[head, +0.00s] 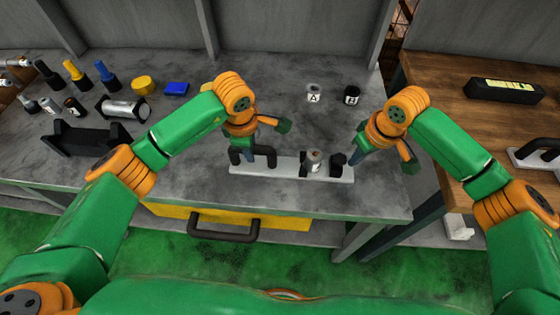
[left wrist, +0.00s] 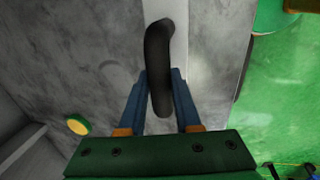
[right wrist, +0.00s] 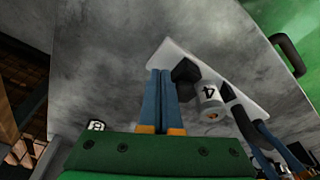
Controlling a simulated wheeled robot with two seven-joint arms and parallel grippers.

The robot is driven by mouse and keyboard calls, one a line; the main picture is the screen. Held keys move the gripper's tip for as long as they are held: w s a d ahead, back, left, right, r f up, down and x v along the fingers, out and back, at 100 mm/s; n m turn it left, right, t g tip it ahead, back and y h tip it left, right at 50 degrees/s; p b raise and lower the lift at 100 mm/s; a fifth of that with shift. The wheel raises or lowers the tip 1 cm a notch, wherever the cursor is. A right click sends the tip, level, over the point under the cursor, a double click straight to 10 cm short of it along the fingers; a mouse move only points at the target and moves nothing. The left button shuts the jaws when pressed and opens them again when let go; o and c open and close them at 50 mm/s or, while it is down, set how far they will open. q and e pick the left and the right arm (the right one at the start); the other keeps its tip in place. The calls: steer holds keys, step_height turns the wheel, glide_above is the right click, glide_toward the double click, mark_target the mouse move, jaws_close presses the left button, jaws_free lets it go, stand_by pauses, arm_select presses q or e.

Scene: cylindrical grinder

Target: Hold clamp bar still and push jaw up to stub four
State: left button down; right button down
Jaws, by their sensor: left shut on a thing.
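The clamp bar (head: 280,166) is a pale strip lying on the grey bench, with a black arched handle at its left end. My left gripper (head: 248,153) is shut on this handle (left wrist: 158,65), as the left wrist view shows. Stub four (right wrist: 209,98), a light cylinder marked 4, stands on the bar beside a black block. The black jaw (head: 338,160) is on the bar right of the stub (head: 314,158), with a small gap seeming to remain. My right gripper (right wrist: 164,72) has its fingers together, empty, at the bar's right end beside the jaw (right wrist: 185,71); contact is unclear.
Cylinders A (head: 313,94) and B (head: 352,95) stand behind the bar. Bottles, a yellow pot (head: 143,85) and a black cradle (head: 90,139) are at the left. A wooden table (head: 440,85) adjoins right. A drawer handle (head: 224,230) protrudes below the bench front.

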mark_target(336, 158)
steer(key=shift+f, duration=1.5)
stand_by(0.5)
steer(key=shift+r, duration=1.75)
arm_select(q)
steer(key=shift+d, duration=0.15)
arm_select(e)
steer(key=shift+a, duration=2.3)
steer(key=shift+r, duration=0.1)
step_height(336, 158, up, 2)
steer(key=shift+r, duration=0.1)
arm_select(q)
steer(key=shift+w, duration=0.1)
arm_select(e)
steer(key=shift+d+r, duration=0.25)
steer(key=shift+r, duration=0.9)
steer(key=shift+d+r, duration=0.25)
steer(key=shift+r, duration=0.9)
arm_select(q)
steer(key=c, duration=0.5)
jaws_free()
